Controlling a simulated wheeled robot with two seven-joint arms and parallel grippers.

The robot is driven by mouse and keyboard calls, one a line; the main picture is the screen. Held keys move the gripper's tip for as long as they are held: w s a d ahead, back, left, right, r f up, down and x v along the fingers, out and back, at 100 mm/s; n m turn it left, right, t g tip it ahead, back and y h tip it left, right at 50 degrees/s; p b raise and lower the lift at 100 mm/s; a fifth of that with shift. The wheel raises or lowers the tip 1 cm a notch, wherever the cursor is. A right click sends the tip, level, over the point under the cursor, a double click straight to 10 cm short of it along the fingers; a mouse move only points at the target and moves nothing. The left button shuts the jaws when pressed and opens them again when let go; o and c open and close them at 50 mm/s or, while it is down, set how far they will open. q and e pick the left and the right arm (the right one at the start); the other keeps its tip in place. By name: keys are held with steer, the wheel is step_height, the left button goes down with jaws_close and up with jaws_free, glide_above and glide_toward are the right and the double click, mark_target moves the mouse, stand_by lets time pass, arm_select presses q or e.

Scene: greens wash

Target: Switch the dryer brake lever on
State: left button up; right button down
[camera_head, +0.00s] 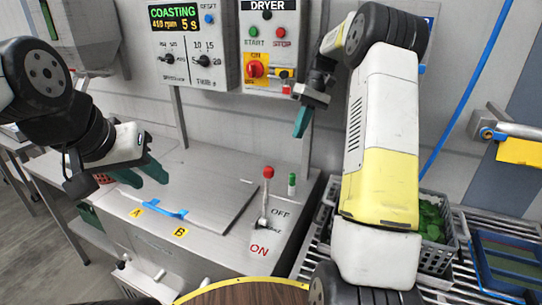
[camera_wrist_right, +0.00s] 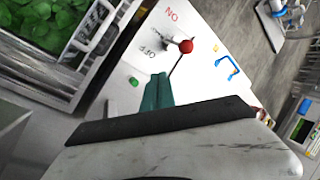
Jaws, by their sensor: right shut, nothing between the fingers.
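The brake lever (camera_head: 268,173) has a red ball knob on a thin stem and stands on the steel dryer lid, beside the printed OFF and ON labels. It stands nearly upright; I cannot tell which label it is set to. Its red knob also shows in the right wrist view (camera_wrist_right: 186,46). My right gripper (camera_head: 302,121) is shut and empty, above and behind the lever, apart from it. Its teal fingers show in the right wrist view (camera_wrist_right: 157,92), below the knob in the picture. My left gripper (camera_head: 141,175) is open and empty over the lid's left part.
The display (camera_head: 174,18) reads COASTING, 410 rpm, 5 s. The DRYER panel (camera_head: 268,45) has start and stop buttons and a red rotary switch. A green-topped white post (camera_head: 292,184) stands right of the lever. A crate of greens (camera_head: 454,235) sits on the right rack.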

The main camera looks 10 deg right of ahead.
steer(key=s+a+f, duration=0.4)
steer(key=a+f, duration=0.3)
steer(key=f, duration=0.1)
steer(key=shift+f, duration=0.15)
stand_by(0.3)
steer(key=shift+s+a, duration=0.1)
steer(key=shift+s, duration=0.05)
